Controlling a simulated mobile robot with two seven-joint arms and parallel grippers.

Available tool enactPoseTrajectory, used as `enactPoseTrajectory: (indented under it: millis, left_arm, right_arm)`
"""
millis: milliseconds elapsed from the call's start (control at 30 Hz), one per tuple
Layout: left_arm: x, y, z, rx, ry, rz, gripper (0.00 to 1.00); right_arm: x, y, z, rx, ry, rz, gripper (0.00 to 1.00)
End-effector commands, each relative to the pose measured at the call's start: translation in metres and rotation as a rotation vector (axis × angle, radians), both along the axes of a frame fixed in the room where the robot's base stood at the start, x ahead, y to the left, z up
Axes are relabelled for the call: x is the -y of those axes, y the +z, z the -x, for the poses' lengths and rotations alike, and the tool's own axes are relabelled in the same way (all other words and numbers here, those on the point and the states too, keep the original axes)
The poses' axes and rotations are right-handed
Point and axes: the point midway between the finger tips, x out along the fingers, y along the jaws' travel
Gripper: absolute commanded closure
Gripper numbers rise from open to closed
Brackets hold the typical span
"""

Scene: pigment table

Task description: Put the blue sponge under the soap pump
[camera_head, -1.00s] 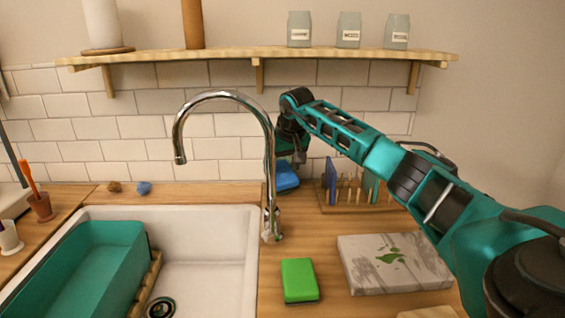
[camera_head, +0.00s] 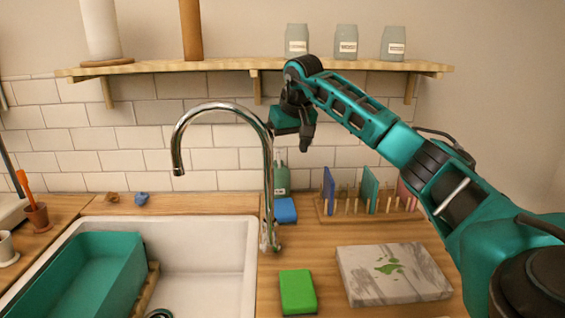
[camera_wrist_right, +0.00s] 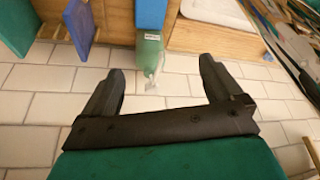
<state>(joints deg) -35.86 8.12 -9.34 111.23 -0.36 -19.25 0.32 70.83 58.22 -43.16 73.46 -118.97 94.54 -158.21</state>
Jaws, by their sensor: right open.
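The blue sponge (camera_head: 286,210) lies on the wooden counter right behind the tap, at the foot of the soap pump (camera_head: 281,182), a green bottle against the tiled wall. I cannot tell whether they touch. In the right wrist view the soap pump (camera_wrist_right: 149,55) shows with its pale nozzle, and the sponge (camera_wrist_right: 150,14) is beside its base. My right gripper (camera_head: 304,140) is above the soap pump, apart from both. In the wrist view its two fingers (camera_wrist_right: 160,80) are spread with nothing between them. My left gripper is out of view.
The curved tap (camera_head: 268,170) stands just left of the sponge. A green sponge (camera_head: 298,292) and a stained stone board (camera_head: 393,274) lie nearer. A peg rack (camera_head: 368,214) stands right. A shelf (camera_head: 220,68) with jars hangs above the gripper.

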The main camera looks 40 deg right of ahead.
Motion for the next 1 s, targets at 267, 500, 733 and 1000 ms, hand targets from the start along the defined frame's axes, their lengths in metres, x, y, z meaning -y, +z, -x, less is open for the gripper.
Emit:
enactPoseTrajectory:
  millis: [267, 500, 733, 1000]
  left_arm:
    - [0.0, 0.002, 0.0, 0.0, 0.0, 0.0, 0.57]
    - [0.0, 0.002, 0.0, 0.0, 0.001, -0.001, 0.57]
    - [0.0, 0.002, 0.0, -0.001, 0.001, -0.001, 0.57]
    - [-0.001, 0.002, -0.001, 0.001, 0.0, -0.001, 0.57]
  right_arm:
    - [-0.003, 0.029, 0.011, 0.0, 0.0, 0.0, 0.07]
    - [-0.004, 0.031, 0.012, -0.001, 0.0, 0.0, 0.07]
    - [-0.004, 0.03, 0.012, -0.001, 0.0, 0.0, 0.07]
    - [-0.004, 0.03, 0.012, -0.001, 0.0, 0.0, 0.07]
